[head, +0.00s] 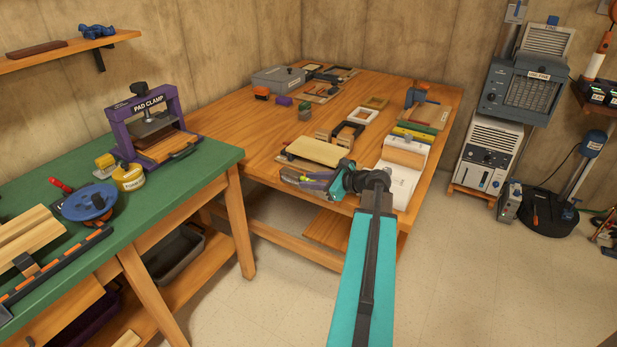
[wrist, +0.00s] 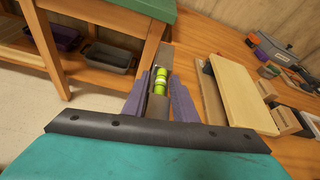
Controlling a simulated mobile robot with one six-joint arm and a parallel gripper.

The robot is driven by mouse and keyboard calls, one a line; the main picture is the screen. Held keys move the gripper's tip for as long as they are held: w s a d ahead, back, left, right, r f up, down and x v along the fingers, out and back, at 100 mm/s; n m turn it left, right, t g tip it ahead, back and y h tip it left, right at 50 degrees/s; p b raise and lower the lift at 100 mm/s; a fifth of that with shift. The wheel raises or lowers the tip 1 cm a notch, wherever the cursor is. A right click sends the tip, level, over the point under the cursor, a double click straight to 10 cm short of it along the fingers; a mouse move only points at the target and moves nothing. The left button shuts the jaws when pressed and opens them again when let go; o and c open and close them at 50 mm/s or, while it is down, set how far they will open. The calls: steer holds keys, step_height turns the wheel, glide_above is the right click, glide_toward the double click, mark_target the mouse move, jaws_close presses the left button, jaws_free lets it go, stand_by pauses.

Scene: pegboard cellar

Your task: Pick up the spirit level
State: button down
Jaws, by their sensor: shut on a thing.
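The spirit level (wrist: 159,103), a grey bar with bright green vials, is between the two purple fingers of my gripper (wrist: 160,88) in the wrist view. The fingers are shut on it, one on each side. In the head view my gripper (head: 318,181) is at the near edge of the wooden workbench (head: 231,119). The level (head: 292,175) shows there only as a small part left of the fingers. I cannot tell whether it touches the bench top.
A pale board (head: 318,151) lies just behind my gripper, and it also shows in the wrist view (wrist: 243,92). White sheets (head: 398,182) lie to the right. A green-topped bench (head: 150,205) with a purple pad clamp (head: 124,131) stands left. Floor is clear in front.

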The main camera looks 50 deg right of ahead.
steer(key=shift+s+a+r, duration=0.1)
steer(key=shift+s+a, duration=0.5)
steer(key=shift+s, duration=0.15)
steer(key=shift+s+a+r, duration=0.1)
steer(key=shift+s+a, duration=0.45)
steer(key=shift+s, duration=0.2)
